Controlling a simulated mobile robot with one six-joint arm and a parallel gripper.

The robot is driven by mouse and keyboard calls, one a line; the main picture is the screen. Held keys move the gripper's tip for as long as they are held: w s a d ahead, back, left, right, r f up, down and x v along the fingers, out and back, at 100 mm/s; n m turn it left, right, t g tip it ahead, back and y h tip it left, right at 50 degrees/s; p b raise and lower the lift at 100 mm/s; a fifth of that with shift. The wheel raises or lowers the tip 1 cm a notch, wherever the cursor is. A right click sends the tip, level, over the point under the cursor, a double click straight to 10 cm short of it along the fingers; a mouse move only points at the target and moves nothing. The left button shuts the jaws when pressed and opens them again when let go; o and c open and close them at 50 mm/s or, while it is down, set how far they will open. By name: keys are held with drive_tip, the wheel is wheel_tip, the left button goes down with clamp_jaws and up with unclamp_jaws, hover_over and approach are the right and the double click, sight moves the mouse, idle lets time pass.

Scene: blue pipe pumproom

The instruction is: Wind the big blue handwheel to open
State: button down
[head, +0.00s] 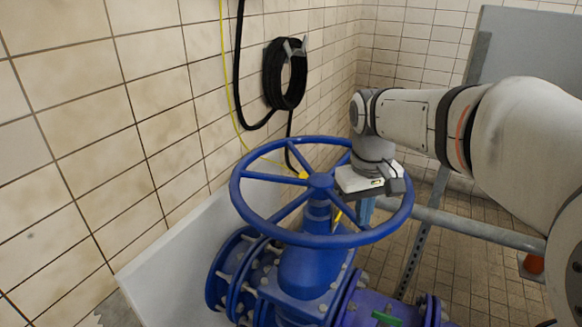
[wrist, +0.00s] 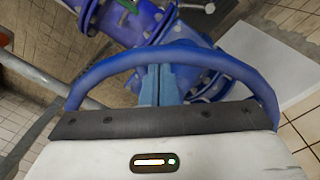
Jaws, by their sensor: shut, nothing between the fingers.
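The big blue handwheel (head: 320,182) lies roughly level on top of a blue valve (head: 309,270) in the head view. Its spokes run from the hub to a round rim. My gripper (head: 365,212) is at the wheel's right side, pointing down, with its body over the wheel and its fingers low inside the rim. In the wrist view the gripper fingers (wrist: 159,84) are together with nothing between them. The handwheel's rim (wrist: 165,54) curves around them there. I cannot tell whether the fingers touch the rim or a spoke.
A tiled wall (head: 120,110) stands close on the left, with a coiled black hose (head: 272,75) hung on it. A grey rail (head: 475,226) crosses at the right.

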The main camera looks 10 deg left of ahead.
drive_tip(key=w+a+r+n+g+h+p, duration=0.1)
drive_tip(key=w+a+r+n+p, duration=0.1)
drive_tip(key=w+a, duration=0.4)
drive_tip(key=w+a+r+n+g+h+p, duration=0.1)
drive_tip(key=w+a+r+n, duration=0.2)
drive_tip(key=a, duration=0.6)
drive_tip(key=w+a+f+n+h+p, duration=0.1)
drive_tip(key=a, duration=0.5)
drive_tip(key=w+a+f+n+p, duration=0.1)
drive_tip(key=a+n, duration=0.1)
drive_tip(key=a, duration=0.4)
drive_tip(key=s+d+f, duration=0.3)
drive_tip(key=d+f, duration=0.3)
drive_tip(key=f, duration=0.3)
drive_tip(key=shift+s+f, duration=0.15)
drive_tip(key=shift+s, duration=0.2)
drive_tip(key=shift+d, duration=0.1)
drive_tip(key=shift+s, duration=0.1)
